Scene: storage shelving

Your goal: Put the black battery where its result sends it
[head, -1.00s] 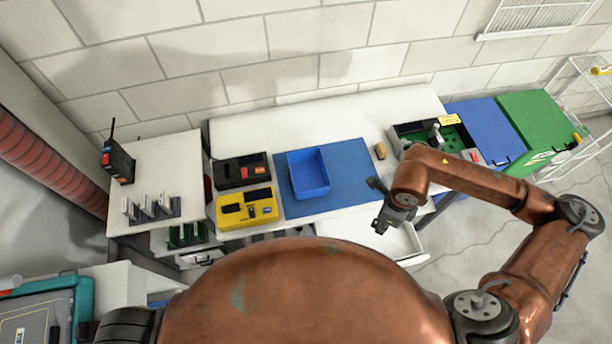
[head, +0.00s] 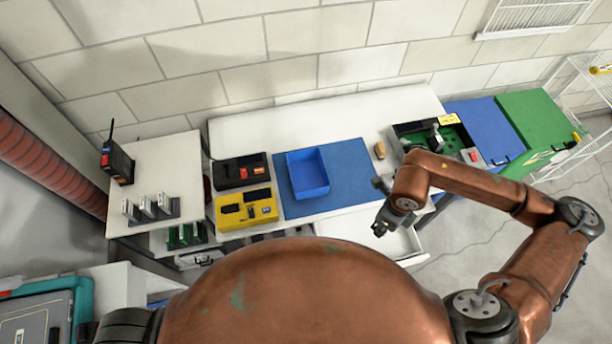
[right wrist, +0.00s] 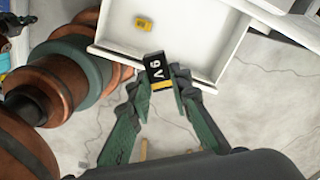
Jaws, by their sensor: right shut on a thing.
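My right gripper (head: 380,226) is over the open white drawer (head: 408,248) below the table's front edge. In the right wrist view my right gripper (right wrist: 160,88) is shut on the black battery (right wrist: 156,66), a small block marked "9 V". The battery is in front of the drawer's edge in that view; its height above the drawer is unclear. A small yellow battery (right wrist: 144,23) lies inside the drawer. A black tester (head: 240,172) with a red part and a yellow tester (head: 247,208) stand left of the blue mat. My left gripper is not in view.
A blue tray (head: 308,173) stands on the blue mat (head: 345,165). A black-and-green case (head: 405,133), a tan object (head: 379,150) and a green box (head: 537,120) are to the right. A radio (head: 117,160) stands on the left side table.

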